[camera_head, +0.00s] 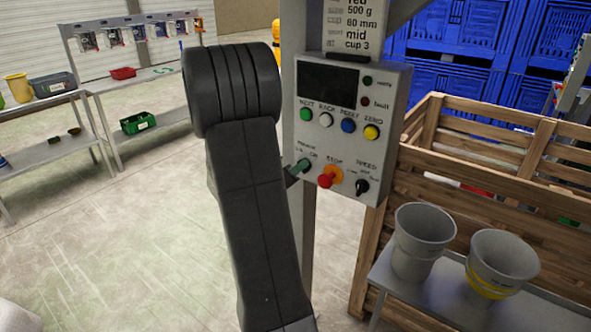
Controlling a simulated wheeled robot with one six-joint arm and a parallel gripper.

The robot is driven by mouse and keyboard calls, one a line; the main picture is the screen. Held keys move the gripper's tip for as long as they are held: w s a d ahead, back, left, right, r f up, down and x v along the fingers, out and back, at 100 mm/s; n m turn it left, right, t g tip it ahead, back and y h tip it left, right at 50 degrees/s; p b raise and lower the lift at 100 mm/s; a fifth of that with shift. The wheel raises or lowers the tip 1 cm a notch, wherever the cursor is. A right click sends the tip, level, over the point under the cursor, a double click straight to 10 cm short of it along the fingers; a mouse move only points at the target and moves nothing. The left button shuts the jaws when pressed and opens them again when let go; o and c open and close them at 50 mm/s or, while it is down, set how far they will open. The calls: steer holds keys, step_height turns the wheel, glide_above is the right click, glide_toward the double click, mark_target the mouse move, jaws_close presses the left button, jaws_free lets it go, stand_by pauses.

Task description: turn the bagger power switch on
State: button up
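The grey control box (348,130) stands upright on a post right of my arm. On its lower row, at the left, a small dark greenish switch lever or knob (303,165) sits under a label too small to read for certain. My dark arm rises in front and hides the area left of it. A dark tip, which looks like part of my gripper (291,177), shows at the arm's right edge, close to or touching that switch. The rest of the gripper is hidden behind the arm. I cannot tell the switch's position or whether the fingers are open.
A red stop button (326,181) on yellow and a black speed knob (362,187) sit right of the switch. Coloured buttons and a dark screen (328,80) are above. A wooden crate (440,185) and two grey buckets (420,240) on a metal shelf stand at right.

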steer(key=shift+c, duration=0.4)
jaws_close()
steer(key=shift+m, duration=0.3)
steer(key=shift+s+d+m+b, duration=0.1)
steer(key=shift+d+m+b, duration=0.05)
steer(key=shift+m+b, duration=3.5)
steer(key=shift+s+d+m+b, duration=0.1)
steer(key=shift+m+b, duration=2.15)
steer(key=shift+m, duration=2.7)
